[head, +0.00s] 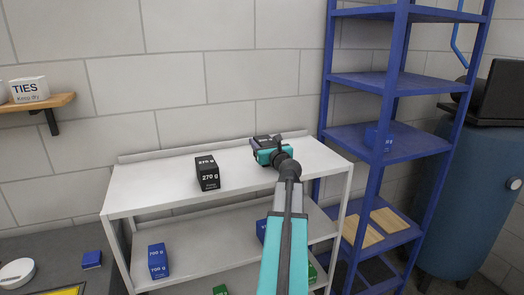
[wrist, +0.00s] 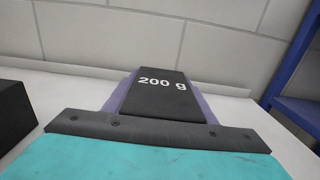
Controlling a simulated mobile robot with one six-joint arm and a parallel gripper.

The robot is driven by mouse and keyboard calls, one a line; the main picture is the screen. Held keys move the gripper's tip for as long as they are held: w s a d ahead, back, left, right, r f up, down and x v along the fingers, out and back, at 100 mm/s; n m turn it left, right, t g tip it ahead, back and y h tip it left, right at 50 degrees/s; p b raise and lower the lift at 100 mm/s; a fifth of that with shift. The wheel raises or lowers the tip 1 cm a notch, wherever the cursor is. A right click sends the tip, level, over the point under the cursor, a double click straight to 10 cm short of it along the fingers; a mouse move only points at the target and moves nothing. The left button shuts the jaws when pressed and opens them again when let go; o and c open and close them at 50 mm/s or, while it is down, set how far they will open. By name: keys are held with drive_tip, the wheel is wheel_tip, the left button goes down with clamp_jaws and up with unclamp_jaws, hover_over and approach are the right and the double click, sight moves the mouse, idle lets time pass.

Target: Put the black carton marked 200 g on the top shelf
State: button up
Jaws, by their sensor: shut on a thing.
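The black carton marked 200 g (wrist: 158,92) is between the purple fingers of my gripper (wrist: 160,100) in the wrist view. My gripper (head: 266,144) is shut on it. In the head view the carton (head: 262,139) is small and mostly hidden behind my gripper. Both are at the rear right part of the white unit's top shelf (head: 150,190). I cannot tell whether the carton touches the shelf surface or hangs just above it.
A black carton marked 270 g (head: 207,174) stands on the top shelf, left of my gripper. Blue cartons, one marked 700 g (head: 158,262), and green ones sit lower. A blue rack (head: 390,140) stands close on the right; a wall lies behind. The top shelf's left end is clear.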

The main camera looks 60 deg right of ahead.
drive_tip(key=shift+w+d, duration=0.2)
drive_tip(key=shift+d, duration=0.05)
drive_tip(key=shift+f, duration=0.25)
drive_tip(key=shift+f+p, duration=0.4)
drive_tip(key=shift+f, duration=1.15)
drive_tip(key=shift+f, duration=0.15)
drive_tip(key=o, duration=1.2)
drive_tip(key=shift+r, duration=0.2)
drive_tip(key=shift+b+v, duration=1.55)
drive_tip(key=shift+v, duration=4.4)
drive_tip(key=shift+s, duration=0.1)
